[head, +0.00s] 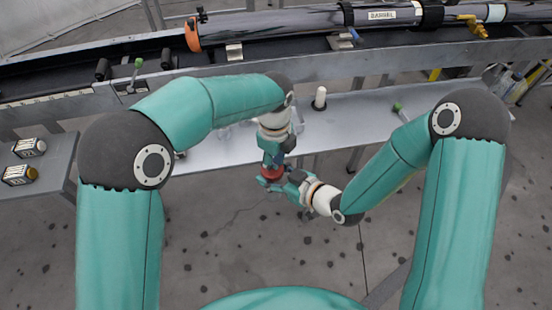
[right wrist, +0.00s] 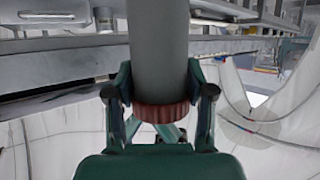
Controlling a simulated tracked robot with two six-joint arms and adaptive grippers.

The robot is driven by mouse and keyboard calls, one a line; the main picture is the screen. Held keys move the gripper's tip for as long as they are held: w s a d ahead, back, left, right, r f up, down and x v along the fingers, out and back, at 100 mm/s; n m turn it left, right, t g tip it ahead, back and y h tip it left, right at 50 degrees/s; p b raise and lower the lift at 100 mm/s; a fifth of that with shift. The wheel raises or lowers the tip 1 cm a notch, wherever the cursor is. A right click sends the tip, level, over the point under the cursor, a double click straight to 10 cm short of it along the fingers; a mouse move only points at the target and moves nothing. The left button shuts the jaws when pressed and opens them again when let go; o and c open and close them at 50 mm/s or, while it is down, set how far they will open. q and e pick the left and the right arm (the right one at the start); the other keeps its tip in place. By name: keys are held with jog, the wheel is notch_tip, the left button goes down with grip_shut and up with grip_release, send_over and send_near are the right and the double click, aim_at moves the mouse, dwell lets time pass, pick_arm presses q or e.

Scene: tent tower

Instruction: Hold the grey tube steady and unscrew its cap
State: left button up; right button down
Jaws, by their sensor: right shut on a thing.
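The grey tube (right wrist: 158,45) runs upright through the right wrist view, and its upper part leaves the picture. Its ribbed red-brown cap (right wrist: 160,116) is at the lower end. The cap also shows as a red piece (head: 271,173) in the head view, above the floor. My right gripper (right wrist: 160,98) is shut on the cap, one finger on each side; in the head view it comes in from the right (head: 274,182). My left gripper (head: 271,159) points down just above the cap. Its fingers and the tube between them are hard to make out, so I cannot tell its grip.
A grey bench (head: 225,149) stands beyond the grippers, with a white cylinder (head: 320,98) and a green-handled thing (head: 399,108) on it. A long dark tube (head: 290,22) lies on a rail behind. Small boxes (head: 20,175) sit on a table at left. The floor below is clear.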

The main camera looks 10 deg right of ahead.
pick_arm(q)
notch_tip(320, 180, up, 4)
jog(key=shift+s+a+r, duration=0.1)
jog(key=shift+r, duration=0.05)
jog(key=o, duration=0.6)
jog(key=shift+r, duration=0.15)
jog(key=shift+c, duration=0.2)
jog(key=shift+o, duration=0.6)
jog(key=shift+n, duration=0.5)
jog(key=n, duration=0.6)
jog(key=shift+s+a+r+n, duration=0.1)
jog(key=shift+a+n, duration=0.1)
jog(key=shift+n, duration=0.1)
jog(key=n, duration=0.2)
jog(key=r+n, duration=0.1)
jog(key=n, duration=0.1)
jog(key=shift+s+a+n, duration=0.15)
jog(key=shift+n, duration=0.25)
jog(key=shift+r+n, duration=0.25)
jog(key=shift+n, duration=0.65)
jog(key=shift+r, duration=0.25)
jog(key=shift+s+f, duration=0.1)
jog(key=shift+f, duration=3.7)
